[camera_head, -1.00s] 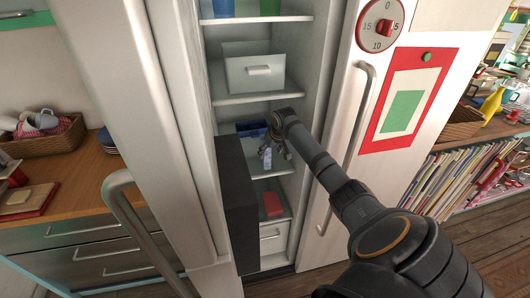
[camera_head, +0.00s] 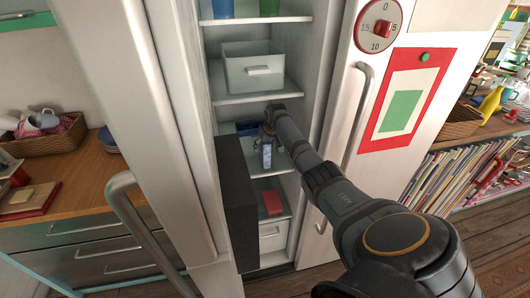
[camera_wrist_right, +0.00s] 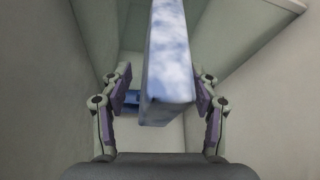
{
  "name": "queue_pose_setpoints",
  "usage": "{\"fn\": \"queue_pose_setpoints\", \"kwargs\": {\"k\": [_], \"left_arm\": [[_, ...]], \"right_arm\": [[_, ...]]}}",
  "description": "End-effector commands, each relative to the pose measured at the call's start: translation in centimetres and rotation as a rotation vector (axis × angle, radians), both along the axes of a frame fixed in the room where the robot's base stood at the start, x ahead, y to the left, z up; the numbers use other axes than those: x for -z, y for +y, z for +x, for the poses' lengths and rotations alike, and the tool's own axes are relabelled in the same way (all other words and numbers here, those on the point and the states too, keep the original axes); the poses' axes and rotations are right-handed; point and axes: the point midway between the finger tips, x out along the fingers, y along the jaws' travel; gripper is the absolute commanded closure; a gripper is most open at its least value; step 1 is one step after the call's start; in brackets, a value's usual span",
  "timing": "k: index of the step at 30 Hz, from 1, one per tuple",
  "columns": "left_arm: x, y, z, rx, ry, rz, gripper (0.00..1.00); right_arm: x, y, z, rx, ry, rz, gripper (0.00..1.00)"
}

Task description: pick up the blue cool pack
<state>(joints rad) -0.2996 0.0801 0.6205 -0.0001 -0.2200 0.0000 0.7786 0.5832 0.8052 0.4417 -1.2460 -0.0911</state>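The blue cool pack (camera_head: 267,156) is a narrow, mottled blue-and-white block standing on edge on a middle shelf (camera_head: 284,163) of the open fridge. In the right wrist view the cool pack (camera_wrist_right: 168,68) rises between the two fingers of my right gripper (camera_wrist_right: 167,103). A small gap shows on each side of the pack, so the fingers are open around it and not closed on it. In the head view my right gripper (camera_head: 267,138) is at the pack's upper part and partly hides it. My left gripper is not in view.
A blue container (camera_head: 246,127) sits behind the pack. A white bin (camera_head: 252,72) stands on the shelf above, and a red box (camera_head: 272,203) on the shelf below. A dark upright panel (camera_head: 236,205) stands close on the left; the fridge door (camera_head: 345,130) is on the right.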

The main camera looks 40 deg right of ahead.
Motion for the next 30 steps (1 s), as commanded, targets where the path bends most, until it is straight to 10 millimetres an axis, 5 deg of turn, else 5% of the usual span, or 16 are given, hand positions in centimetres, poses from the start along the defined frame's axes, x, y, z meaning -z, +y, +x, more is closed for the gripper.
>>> {"fn": "queue_pose_setpoints", "kwargs": {"k": [12,30], "left_arm": [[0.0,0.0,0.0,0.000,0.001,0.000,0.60],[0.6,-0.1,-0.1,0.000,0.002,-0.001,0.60]], "right_arm": [[0.0,0.0,0.0,0.000,0.000,0.000,1.00],[-0.6,0.0,-1.1,0.003,-0.001,-0.003,1.00]]}}
